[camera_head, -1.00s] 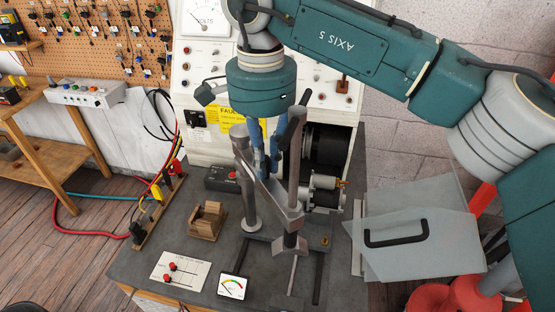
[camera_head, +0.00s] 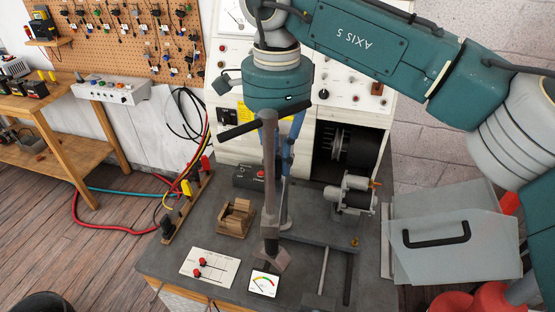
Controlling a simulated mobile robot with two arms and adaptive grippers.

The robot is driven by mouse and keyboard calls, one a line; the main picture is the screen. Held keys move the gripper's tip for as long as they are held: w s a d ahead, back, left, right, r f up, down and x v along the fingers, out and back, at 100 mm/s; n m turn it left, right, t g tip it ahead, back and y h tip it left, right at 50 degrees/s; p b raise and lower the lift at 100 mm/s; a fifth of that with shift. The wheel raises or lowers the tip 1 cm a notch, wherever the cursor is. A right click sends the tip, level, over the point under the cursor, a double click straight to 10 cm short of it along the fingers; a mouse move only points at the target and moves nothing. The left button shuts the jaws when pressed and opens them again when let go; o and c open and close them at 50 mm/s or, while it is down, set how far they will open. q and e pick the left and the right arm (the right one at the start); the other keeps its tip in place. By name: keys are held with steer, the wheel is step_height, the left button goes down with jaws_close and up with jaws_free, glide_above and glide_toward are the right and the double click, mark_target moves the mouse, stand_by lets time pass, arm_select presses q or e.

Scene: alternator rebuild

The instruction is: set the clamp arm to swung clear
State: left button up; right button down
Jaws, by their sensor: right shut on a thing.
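The clamp arm's upright metal screw (camera_head: 270,180) stands at the centre, with a black cross handle (camera_head: 240,130) on top and a square block (camera_head: 269,257) low on it. It is to the left of the alternator (camera_head: 350,194), with a visible gap between them. My right gripper (camera_head: 287,152), with blue fingers, comes down from above behind the screw and is shut on the clamp arm. The screw hides part of the fingers and the exact grip. My left gripper is not in view.
The alternator lies on the grey bench (camera_head: 205,250) before the test cabinet's dark opening. A wooden block (camera_head: 235,216), a switch panel (camera_head: 209,268) and a gauge (camera_head: 263,284) are near the clamp. A clear shield with a black handle (camera_head: 436,234) stands at the right.

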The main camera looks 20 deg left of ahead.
steer(key=shift+r, duration=0.1)
steer(key=c, duration=1.8)
jaws_free()
steer(key=shift+a, duration=0.1)
steer(key=shift+o, duration=0.2)
step_height(320, 180, up, 12)
